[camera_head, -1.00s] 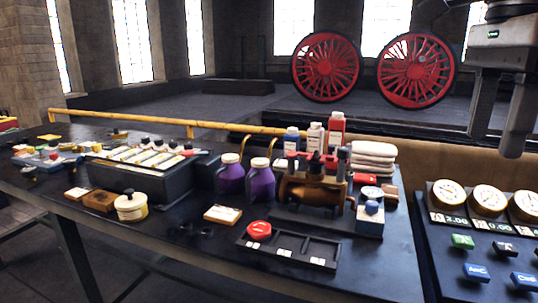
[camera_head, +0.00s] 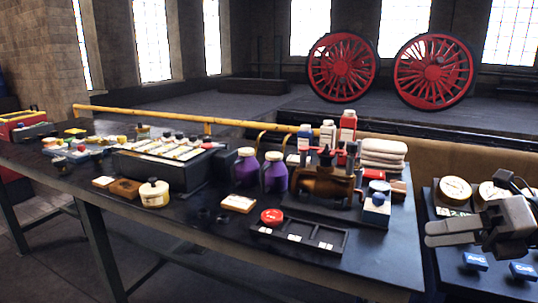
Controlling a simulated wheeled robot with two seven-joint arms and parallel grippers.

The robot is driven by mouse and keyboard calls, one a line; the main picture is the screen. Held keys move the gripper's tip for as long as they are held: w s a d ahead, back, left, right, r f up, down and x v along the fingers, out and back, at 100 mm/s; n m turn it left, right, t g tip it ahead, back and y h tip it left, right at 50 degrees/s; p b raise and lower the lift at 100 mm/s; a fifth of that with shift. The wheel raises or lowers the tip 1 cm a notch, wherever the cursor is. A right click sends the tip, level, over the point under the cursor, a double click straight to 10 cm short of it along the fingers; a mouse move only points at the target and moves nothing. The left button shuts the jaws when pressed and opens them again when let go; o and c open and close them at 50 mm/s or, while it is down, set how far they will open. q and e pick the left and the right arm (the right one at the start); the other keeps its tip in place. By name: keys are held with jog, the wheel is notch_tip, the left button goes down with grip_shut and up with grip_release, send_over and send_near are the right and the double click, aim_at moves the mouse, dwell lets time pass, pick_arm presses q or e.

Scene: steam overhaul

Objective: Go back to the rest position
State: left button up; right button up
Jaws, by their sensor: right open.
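My right gripper (camera_head: 430,235) is at the right edge of the view, its two grey fingers pointing left, apart, with nothing between them. It hangs in front of the gauge panel (camera_head: 431,262) and hides part of it, including some of the dials and buttons. My left gripper is not in view.
The dark workbench (camera_head: 375,262) holds a brown pump assembly (camera_head: 325,183), purple bottles (camera_head: 275,176), white folded cloths (camera_head: 383,152), a compartment tray (camera_head: 333,240) with a red round part (camera_head: 271,216), and a cream pot (camera_head: 154,194). A yellow rail (camera_head: 150,113) runs behind. Red wheels (camera_head: 342,68) stand farther back.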

jog(key=s+a+f+m+t+h, duration=0.25)
jog(key=f+m+t, duration=0.25)
jog(key=f+m, duration=0.65)
jog(key=s+a+f+m+t+h, duration=0.1)
jog(key=f+m+t+h, duration=0.35)
jog(key=f+m, duration=0.7)
jog(key=s+a+f+m+g+h, duration=0.1)
jog(key=s+a+f+m+g, duration=0.1)
jog(key=s+a+f+m, duration=0.2)
jog(key=s+a+f+m+g+h, duration=0.1)
jog(key=s+a+f+m, duration=0.3)
jog(key=a+m, duration=0.5)
jog(key=shift+s+f+m+g, duration=0.3)
jog(key=shift+f+g, duration=0.05)
jog(key=shift+g, duration=0.3)
